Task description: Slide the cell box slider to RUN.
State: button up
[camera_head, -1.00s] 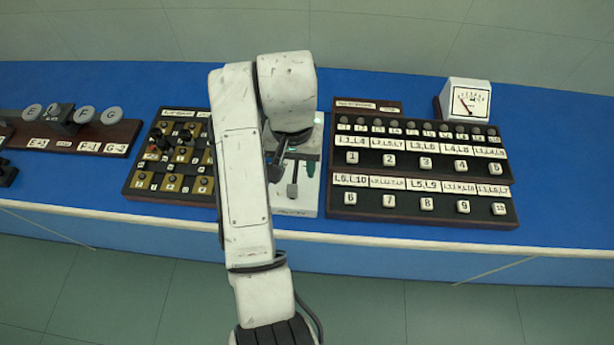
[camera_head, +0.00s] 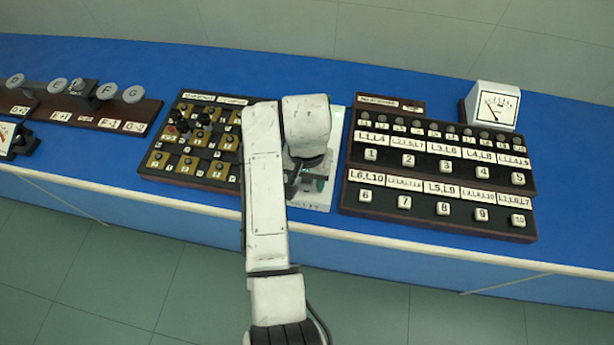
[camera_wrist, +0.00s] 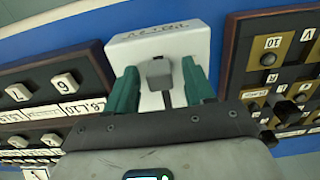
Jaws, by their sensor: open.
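The cell box (camera_head: 333,180) is a pale box on the blue bench, mostly covered by my arm in the head view. The wrist view shows its white top (camera_wrist: 190,42) upside down, with handwritten lettering near the edge. A dark grey slider knob (camera_wrist: 159,73) stands on a slot in it. My gripper (camera_wrist: 158,82) is open, with one green finger on each side of the knob. I see a gap between each finger and the knob. In the head view my gripper (camera_head: 308,183) is over the box and partly hidden. The RUN mark cannot be made out.
A dark panel (camera_head: 430,226) with numbered white buttons lies close to the right of the box. A board of knobs on brass squares (camera_head: 190,163) lies close to the left. A white meter (camera_head: 492,105) stands at the back right. The bench's front edge is near.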

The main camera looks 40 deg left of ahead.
jog(key=shift+f, duration=0.1)
grip_shut()
dwell(0.5)
